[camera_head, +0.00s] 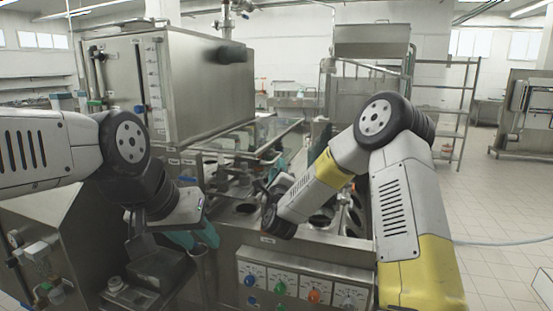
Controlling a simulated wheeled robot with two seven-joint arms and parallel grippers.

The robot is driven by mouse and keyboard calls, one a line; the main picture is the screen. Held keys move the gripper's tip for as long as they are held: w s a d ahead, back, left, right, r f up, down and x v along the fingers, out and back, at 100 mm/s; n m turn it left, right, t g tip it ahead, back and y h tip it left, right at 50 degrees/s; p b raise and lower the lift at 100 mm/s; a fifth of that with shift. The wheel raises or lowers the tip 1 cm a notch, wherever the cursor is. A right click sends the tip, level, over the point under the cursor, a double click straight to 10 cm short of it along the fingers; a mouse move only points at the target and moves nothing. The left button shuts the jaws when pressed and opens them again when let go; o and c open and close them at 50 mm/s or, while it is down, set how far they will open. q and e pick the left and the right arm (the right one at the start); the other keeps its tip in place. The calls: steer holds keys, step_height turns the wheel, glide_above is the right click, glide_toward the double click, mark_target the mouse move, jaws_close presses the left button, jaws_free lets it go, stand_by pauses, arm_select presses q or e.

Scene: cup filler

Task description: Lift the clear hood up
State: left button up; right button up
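The clear hood (282,135) is a see-through panel with a thin metal frame, over the filling machine at the middle of the head view. It seems to slope above the round cup holes; its exact angle is hard to tell. My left gripper (198,236), with teal fingers, is low in front of the machine's left side, apart from the hood. My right gripper (281,167) is near the hood's front lower part, partly hidden by its own wrist. I cannot tell whether it touches the hood. The finger gaps of both grippers are unclear.
A large steel tank (205,85) stands left of the hood. A control panel (300,282) with coloured knobs is at the front below the machine. A steel hopper (371,45) rises behind. The tiled floor (490,200) on the right is mostly free.

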mark_target(277, 157)
steer(key=x, duration=0.6)
steer(key=shift+w, duration=0.35)
jaws_close()
stand_by(1.1)
